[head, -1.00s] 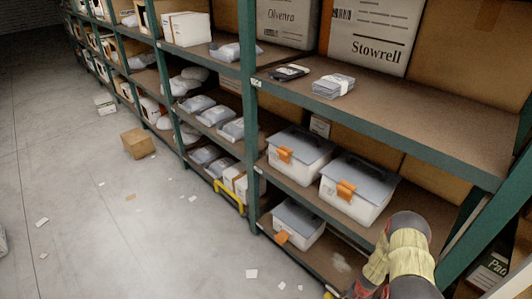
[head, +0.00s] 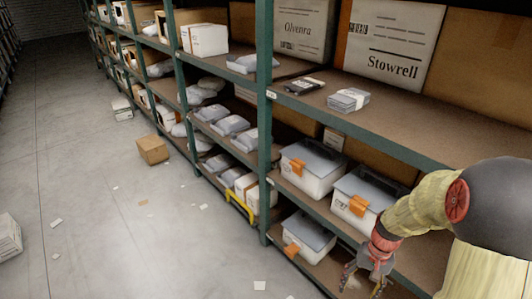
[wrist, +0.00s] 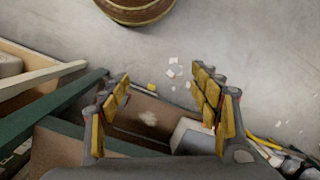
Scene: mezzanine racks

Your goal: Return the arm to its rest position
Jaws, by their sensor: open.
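My arm, in a yellowish cover with red joints, reaches in from the right of the head view. My gripper (head: 362,281) hangs low in front of the rack, fingers pointing down. In the wrist view my gripper (wrist: 162,112) shows two yellow-padded fingers spread wide apart.
The green-framed rack (head: 264,120) stands close by my arm. White bins with grey lids and orange latches, such as one bin (head: 308,175), sit on its shelves. A cardboard box (head: 153,150) and scattered papers lie on the floor. The aisle at left is mostly clear.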

